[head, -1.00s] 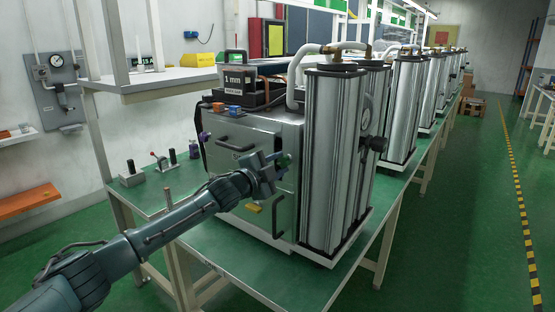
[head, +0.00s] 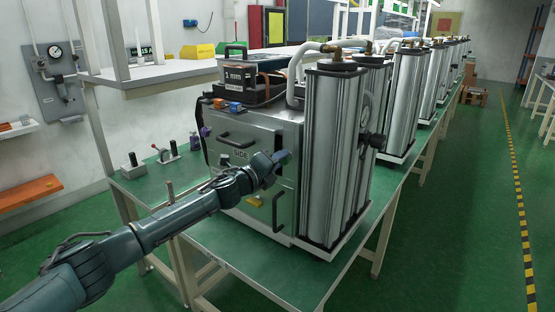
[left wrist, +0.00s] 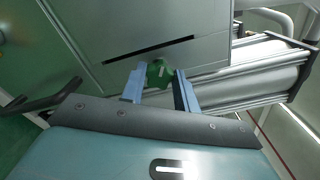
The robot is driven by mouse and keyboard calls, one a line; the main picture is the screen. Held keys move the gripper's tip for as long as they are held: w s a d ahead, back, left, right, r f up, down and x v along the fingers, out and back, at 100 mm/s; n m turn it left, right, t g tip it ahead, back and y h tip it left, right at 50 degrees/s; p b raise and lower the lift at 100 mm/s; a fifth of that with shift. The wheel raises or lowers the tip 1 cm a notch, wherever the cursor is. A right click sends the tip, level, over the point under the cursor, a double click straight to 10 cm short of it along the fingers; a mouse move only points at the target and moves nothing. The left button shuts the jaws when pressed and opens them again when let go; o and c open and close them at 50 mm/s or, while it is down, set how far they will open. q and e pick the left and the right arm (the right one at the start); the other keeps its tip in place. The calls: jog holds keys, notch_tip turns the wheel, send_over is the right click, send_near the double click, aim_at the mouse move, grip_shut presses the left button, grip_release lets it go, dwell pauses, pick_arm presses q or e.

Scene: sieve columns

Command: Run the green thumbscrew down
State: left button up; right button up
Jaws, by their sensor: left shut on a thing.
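The green thumbscrew (left wrist: 159,73) sits at the front face of the grey metal cabinet (head: 232,137), close to a dark slot in the left wrist view. My left gripper (left wrist: 160,88) has one finger on each side of the thumbscrew and is shut on it. In the head view my left gripper (head: 281,158) reaches in from the lower left to the cabinet's front, near its right edge. It hides the thumbscrew there. My right gripper is not in view.
Tall silver columns (head: 334,155) stand right beside the cabinet. Black handles (head: 279,211) stick out of its front. A dark box (head: 238,75) sits on top. Small fixtures (head: 165,154) stand on the green bench to the left. The aisle at right is clear.

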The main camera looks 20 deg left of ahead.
pick_arm(q)
jog(key=shift+d+m+p, duration=0.1)
jog(key=shift+m+p, duration=0.5)
jog(key=shift+m, duration=4.5)
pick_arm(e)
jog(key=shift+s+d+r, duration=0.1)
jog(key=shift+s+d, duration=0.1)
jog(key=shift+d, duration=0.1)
pick_arm(q)
jog(key=o, duration=0.7)
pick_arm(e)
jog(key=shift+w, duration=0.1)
pick_arm(q)
jog(key=shift+s, duration=0.1)
